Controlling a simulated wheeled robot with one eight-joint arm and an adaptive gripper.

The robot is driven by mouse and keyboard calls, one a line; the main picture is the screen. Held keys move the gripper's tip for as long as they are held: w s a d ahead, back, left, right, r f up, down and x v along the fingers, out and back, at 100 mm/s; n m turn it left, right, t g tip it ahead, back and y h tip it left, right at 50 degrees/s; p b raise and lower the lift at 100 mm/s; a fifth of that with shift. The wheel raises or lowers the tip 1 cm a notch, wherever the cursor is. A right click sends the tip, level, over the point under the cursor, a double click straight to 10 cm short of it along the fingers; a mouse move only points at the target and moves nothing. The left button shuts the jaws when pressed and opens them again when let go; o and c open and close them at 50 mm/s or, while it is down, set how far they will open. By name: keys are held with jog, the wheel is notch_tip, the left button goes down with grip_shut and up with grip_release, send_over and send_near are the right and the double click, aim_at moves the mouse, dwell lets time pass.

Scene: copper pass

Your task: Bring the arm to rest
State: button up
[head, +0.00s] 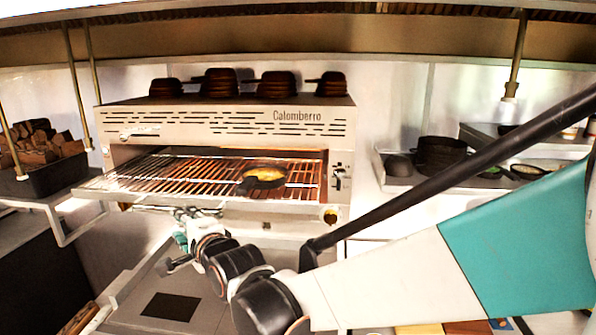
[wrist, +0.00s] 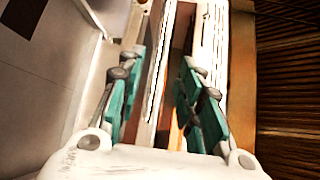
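My gripper (head: 181,238) is low in front of the grill, below the left part of its rack, at the end of my arm reaching in from the right. In the wrist view, its two teal fingers (wrist: 163,60) stand apart with no object held between them. Past the fingers are pale slotted panels and a brown strip. The Colomberro grill (head: 235,119) has its wire rack (head: 165,178) extending out of the front. A small dark pan with yellow food (head: 263,176) sits on the rack, apart from my gripper.
Stacked dark pans (head: 220,83) stand on the grill's top. A wood-filled bin (head: 55,172) is at left, and a shelf with dark pots (head: 440,155) is at right. Metal posts (head: 75,85) hang at left. A grey counter (head: 205,312) lies below my gripper.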

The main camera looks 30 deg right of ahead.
jog(key=s+d+f+n+g+h+b, duration=0.1)
jog(key=s+d+f+n+g+b, duration=0.2)
jog(key=s+f+b, duration=0.4)
jog(key=s+d+f+n+g+h+b, duration=0.1)
jog(key=s+d+f+n+g+b, duration=0.2)
jog(key=s+d+f+n+b, duration=0.3)
jog(key=s+d+f+n+g+h+b, duration=0.1)
jog(key=s+d+f+n+g+b, duration=0.2)
jog(key=s+f+n+b, duration=0.4)
jog(key=s+d+f+n, duration=0.1)
jog(key=s+f, duration=0.6)
jog(key=f, duration=0.4)
jog(key=shift+d+f+h+b, duration=0.15)
jog(key=shift+d+h+b, duration=0.15)
jog(key=shift+d+b, duration=0.1)
